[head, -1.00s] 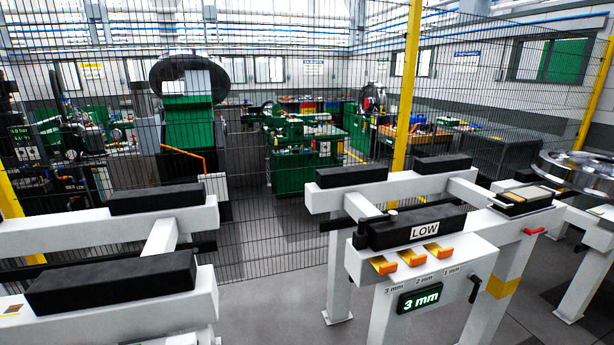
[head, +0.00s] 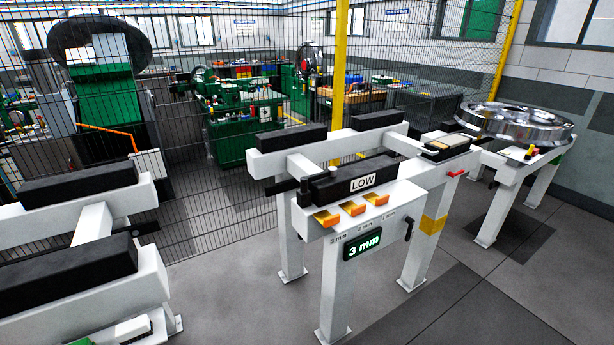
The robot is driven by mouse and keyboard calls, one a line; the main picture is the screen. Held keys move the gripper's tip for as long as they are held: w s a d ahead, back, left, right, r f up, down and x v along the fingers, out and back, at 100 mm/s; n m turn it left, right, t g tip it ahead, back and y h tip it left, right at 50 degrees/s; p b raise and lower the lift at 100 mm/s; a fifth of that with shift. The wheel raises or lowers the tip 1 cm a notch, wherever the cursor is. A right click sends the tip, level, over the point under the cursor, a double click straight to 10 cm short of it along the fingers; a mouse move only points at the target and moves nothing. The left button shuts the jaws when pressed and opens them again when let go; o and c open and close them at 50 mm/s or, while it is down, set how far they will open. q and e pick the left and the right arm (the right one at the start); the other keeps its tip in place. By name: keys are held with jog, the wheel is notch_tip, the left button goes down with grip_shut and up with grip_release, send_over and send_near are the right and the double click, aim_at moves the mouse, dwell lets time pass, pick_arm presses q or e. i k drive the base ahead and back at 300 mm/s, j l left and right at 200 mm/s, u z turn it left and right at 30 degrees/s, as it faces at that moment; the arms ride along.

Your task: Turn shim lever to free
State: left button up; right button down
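A black lever (head: 409,228) sits on the right end of the white shim box (head: 385,221) and hangs downward at a slight tilt. It is likely the shim lever; no "free" mark is readable beside it. A green display (head: 363,244) below reads "3 mm". A black block (head: 338,184) on top carries a "LOW" sign (head: 362,183). A red handle (head: 455,173) is farther right on the same stand. Neither of my grippers is in view.
A shiny metal wheel (head: 515,124) lies flat on the stand at right. Another white stand with black pads (head: 75,276) fills the lower left. A mesh fence with a yellow post (head: 338,75) stands behind. Grey floor (head: 235,290) is open between the stands and at front right.

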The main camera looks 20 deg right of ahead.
aim_at(408, 220)
jog(key=z, duration=1.45)
